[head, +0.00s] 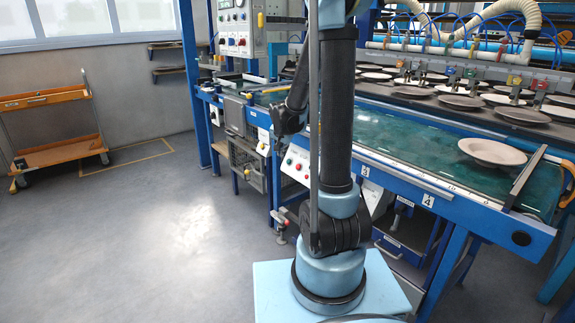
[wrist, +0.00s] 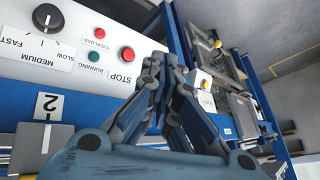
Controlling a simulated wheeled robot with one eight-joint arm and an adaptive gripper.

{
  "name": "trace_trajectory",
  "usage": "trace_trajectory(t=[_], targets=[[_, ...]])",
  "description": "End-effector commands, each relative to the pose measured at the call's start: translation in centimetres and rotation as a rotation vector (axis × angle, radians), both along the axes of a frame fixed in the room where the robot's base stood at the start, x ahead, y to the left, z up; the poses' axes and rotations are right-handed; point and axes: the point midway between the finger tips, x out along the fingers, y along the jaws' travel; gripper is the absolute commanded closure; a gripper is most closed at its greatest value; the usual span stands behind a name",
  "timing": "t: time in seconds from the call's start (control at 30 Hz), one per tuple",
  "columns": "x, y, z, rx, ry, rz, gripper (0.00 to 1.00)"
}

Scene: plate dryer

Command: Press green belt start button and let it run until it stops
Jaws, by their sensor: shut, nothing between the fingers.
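The white control panel (wrist: 60,70) fills the upper left of the wrist view, its lettering upside down. It bears a large red STOP button (wrist: 127,54), a small green RUNNING lamp (wrist: 93,57), a small red OVERLOAD lamp (wrist: 100,33) and a black speed knob (wrist: 46,15). My gripper (wrist: 155,60) is shut and empty, its tips beside the STOP button in the picture; contact cannot be told. No green button labelled start is readable; my fingers cover part of the panel. In the head view the panel (head: 297,165) is left of my arm. The green belt (head: 420,150) carries a plate (head: 491,152).
Several plates stand on the rack (head: 400,92) behind the belt. A second control box (head: 237,28) hangs at the back. A wooden trolley (head: 55,155) stands far left. The floor (head: 150,230) at left is clear. A yellow-knobbed fitting (wrist: 205,85) is beyond my fingers.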

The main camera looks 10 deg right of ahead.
Motion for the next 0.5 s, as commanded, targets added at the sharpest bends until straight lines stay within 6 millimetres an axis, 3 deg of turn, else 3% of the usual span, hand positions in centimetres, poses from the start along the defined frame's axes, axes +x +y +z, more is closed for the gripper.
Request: trace_trajectory(t=[0.5], targets=[[8.2, 3.1, -5.7, 0.085, -0.101, -0.105, 1.0]])
